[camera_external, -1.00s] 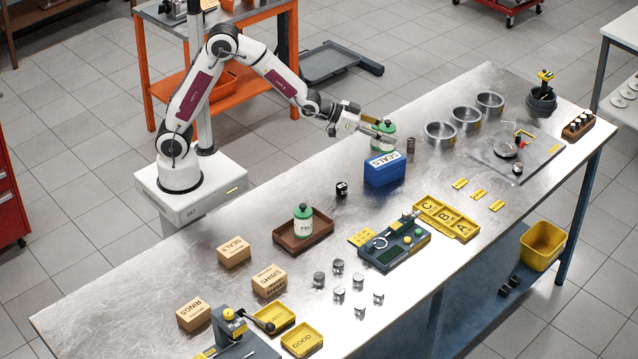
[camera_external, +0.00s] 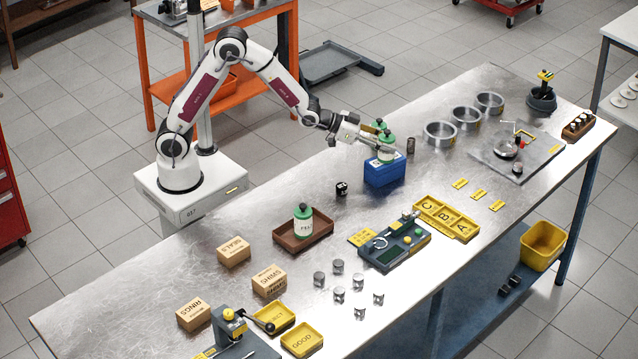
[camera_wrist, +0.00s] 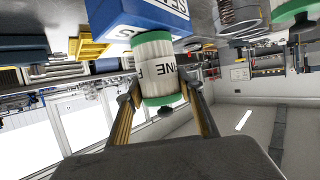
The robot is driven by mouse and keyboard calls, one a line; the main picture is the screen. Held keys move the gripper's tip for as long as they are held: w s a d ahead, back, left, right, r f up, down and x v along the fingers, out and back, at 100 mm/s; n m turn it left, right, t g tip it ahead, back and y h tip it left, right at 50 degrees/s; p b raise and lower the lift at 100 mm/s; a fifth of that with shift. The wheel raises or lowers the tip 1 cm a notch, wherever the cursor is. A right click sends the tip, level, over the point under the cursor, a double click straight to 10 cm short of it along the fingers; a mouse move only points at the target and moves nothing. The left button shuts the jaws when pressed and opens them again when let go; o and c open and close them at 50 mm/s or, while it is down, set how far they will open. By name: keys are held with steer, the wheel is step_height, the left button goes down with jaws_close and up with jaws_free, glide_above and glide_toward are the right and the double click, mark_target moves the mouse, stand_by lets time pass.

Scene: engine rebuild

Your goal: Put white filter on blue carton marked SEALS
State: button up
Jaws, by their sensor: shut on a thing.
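A white filter with green ends (camera_external: 386,153) is at the top of the blue carton marked SEALS (camera_external: 384,174). In the wrist view the filter (camera_wrist: 157,70) lies between my two fingers, with the blue carton (camera_wrist: 140,18) close beside it. My gripper (camera_external: 378,146) is shut on this filter, reaching in from the left. I cannot tell whether the filter's base touches the carton's top. Another green-topped item (camera_external: 376,126) shows just behind, mostly hidden by my gripper and the held filter.
A similar filter (camera_external: 303,225) stands in a brown tray (camera_external: 285,240). A dark spring (camera_external: 410,146) and metal rings (camera_external: 440,133) stand right of the carton. A small black part (camera_external: 341,188) lies to its left. Bare metal table surrounds the carton's front.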

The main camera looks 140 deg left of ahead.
steer(key=shift+f, duration=0.1)
steer(key=o, duration=1.2)
steer(key=shift+v, duration=6.1)
steer(key=shift+w, duration=0.1)
